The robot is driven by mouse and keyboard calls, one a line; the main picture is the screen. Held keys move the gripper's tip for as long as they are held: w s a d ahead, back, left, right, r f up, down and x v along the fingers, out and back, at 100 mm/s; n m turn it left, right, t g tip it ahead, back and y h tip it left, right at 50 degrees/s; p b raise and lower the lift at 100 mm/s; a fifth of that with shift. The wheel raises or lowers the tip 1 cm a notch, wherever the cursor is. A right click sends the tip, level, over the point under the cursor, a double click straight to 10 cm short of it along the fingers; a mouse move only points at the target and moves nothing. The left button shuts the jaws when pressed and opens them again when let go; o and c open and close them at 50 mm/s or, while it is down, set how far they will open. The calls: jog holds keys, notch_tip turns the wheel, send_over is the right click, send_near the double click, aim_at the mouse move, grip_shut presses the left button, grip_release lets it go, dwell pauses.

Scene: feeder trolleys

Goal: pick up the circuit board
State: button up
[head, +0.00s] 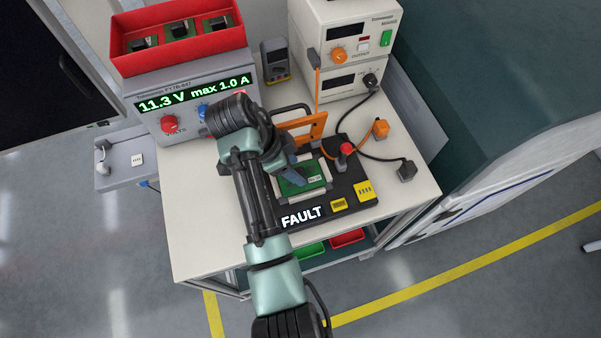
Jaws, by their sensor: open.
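The green circuit board (313,181) sits in a light-coloured frame on a black test fixture (349,196). The fixture's display reads "FAULT". My gripper (294,178) is above the left part of the board and hides some of it. Its jaws are open. I cannot tell from this view how high it is above the board.
An orange hinged frame (302,128) stands up behind the board, and a red knob (346,149) is on the fixture. A power supply (195,97) bears a red bin (177,42) with several boards. Another supply (345,50) has cables running to the right.

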jog(key=shift+x, duration=1.55)
jog(key=shift+a, duration=0.1)
grip_shut()
jog(key=shift+r, duration=0.15)
